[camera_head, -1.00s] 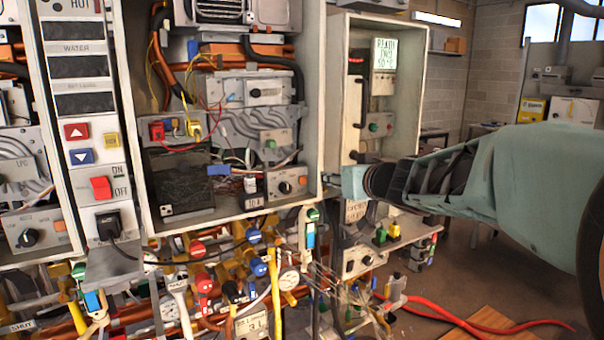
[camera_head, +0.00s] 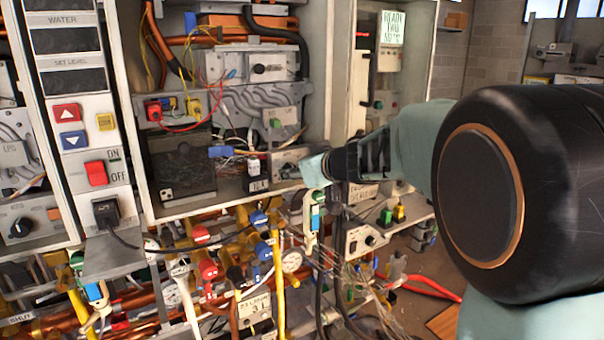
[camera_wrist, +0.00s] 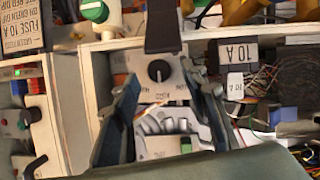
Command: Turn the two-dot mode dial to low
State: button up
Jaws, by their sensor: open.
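A black round dial (camera_wrist: 159,71) with a white pointer mark sits on a pale panel in the wrist view, which shows the scene upside down. Small lettering is beside it; I cannot make out dots or a low mark. My gripper (camera_wrist: 160,84) is open, with one blue-grey finger on each side of the dial in the picture. I cannot tell whether either finger touches it. In the head view my gripper (camera_head: 312,167) is at the lower right of the open cabinet, in front of the dial's panel (camera_head: 283,158), and largely hides the dial.
A 10 A label (camera_wrist: 237,51) and a white plug (camera_wrist: 235,86) are close beside the panel. A green knob (camera_wrist: 95,11) is near the cabinet edge. Pipes and coloured valves (camera_head: 208,269) crowd below. Another dial box (camera_head: 362,240) stands lower right.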

jog(key=shift+x, duration=1.3)
grip_shut()
